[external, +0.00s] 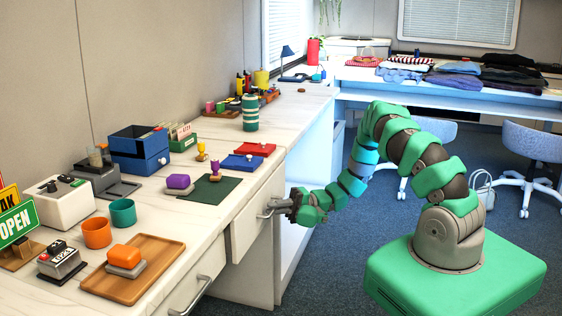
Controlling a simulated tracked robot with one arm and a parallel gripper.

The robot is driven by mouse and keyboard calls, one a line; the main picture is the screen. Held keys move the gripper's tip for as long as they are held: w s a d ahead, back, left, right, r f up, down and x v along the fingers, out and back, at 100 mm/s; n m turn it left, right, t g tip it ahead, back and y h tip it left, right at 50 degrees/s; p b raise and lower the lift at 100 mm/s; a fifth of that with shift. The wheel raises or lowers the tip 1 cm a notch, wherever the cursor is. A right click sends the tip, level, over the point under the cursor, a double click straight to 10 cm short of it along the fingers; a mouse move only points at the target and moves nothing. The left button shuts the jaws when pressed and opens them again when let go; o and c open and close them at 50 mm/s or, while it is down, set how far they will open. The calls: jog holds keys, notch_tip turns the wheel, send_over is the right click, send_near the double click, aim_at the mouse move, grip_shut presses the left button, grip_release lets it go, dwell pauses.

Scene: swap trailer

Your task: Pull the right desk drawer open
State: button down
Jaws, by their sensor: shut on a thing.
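The right desk drawer (258,213) is a white front under the counter, and it stands out a little from the desk body. Its metal bar handle (268,209) faces me. My gripper (279,207) is at this handle, with its jaws shut on it. The fingers cover part of the handle. A second drawer with a bar handle (190,297) is at the bottom of the view, nearer the camera.
The counter above holds a green mat (209,190), a wooden tray (165,257), a blue box (138,150) and several cups and stamps. Blue-grey chairs (536,140) stand at the back right.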

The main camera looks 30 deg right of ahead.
jog(key=s+d+p, duration=1.2)
jog(key=s+d, duration=0.4)
jog(key=shift+s+d+f, duration=0.2)
jog(key=shift+s+d, duration=0.1)
jog(key=shift+s, duration=0.05)
jog(key=c, duration=1.5)
grip_release()
jog(key=shift+w, duration=0.1)
jog(key=d+f, duration=0.1)
jog(key=d, duration=1.2)
jog(key=shift+d+f+p, duration=0.3)
jog(key=shift+d+f, duration=0.05)
jog(key=shift+f, duration=0.05)
jog(key=shift+w, duration=0.1)
